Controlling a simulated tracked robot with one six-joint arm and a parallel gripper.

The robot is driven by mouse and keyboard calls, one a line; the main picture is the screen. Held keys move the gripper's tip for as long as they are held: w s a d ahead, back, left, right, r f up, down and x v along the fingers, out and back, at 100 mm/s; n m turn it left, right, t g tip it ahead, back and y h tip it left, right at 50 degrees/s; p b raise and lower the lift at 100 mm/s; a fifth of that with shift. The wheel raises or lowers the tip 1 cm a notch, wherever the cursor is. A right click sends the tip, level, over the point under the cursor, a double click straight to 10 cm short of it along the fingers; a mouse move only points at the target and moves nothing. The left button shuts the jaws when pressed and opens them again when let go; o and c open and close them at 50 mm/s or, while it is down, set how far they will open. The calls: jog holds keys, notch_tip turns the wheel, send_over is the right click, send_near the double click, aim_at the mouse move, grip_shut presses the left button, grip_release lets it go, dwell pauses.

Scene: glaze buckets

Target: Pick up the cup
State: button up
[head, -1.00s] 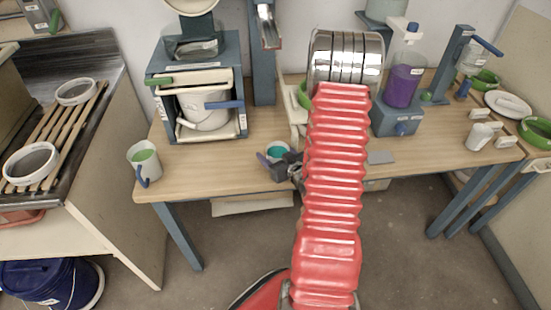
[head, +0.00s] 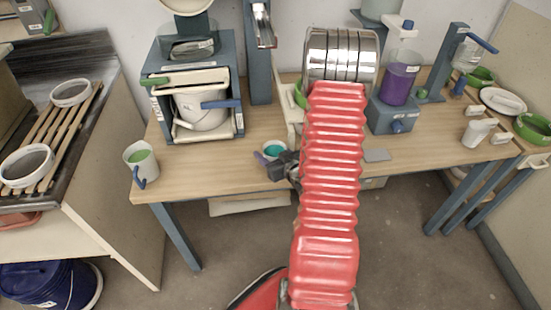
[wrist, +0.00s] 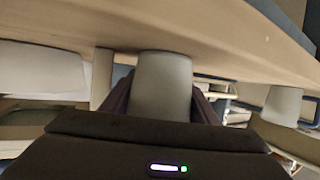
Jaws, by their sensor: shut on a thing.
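A pale cup with teal inside (head: 273,151) is at the front middle of the wooden table, just left of my red arm. My dark gripper (head: 284,167) is at its near side and partly covers it. In the wrist view a plain grey-white cup (wrist: 163,85) stands between my dark fingers (wrist: 162,105), which are shut on it. I cannot tell whether its base touches the table. A white mug with green inside and a blue handle (head: 141,160) stands at the table's left. A white cup (head: 477,133) stands at the right.
The wooden table (head: 205,178) has free room between the mug and my gripper. A blue-framed machine with a white bucket (head: 200,108) stands behind. A purple container (head: 400,84) is right of my arm. A slatted rack with white rings (head: 45,130) is far left.

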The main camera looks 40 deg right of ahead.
jog(key=shift+r, duration=0.3)
dwell(0.4)
notch_tip(320, 180, up, 17)
dwell(2.0)
jog(key=shift+r, duration=0.25)
dwell(1.5)
jog(key=w+a+y, duration=0.1)
jog(key=w+a, duration=0.3)
jog(key=a, duration=0.6)
jog(key=w+a+f+n+y, duration=0.1)
jog(key=w+a, duration=0.4)
jog(key=a, duration=0.6)
jog(key=w+a+f+n+y, duration=0.1)
jog(key=w+a, duration=0.3)
jog(key=a, duration=0.6)
jog(key=shift+w+a, duration=0.3)
jog(key=shift+a, duration=0.05)
jog(key=shift+a, duration=0.1)
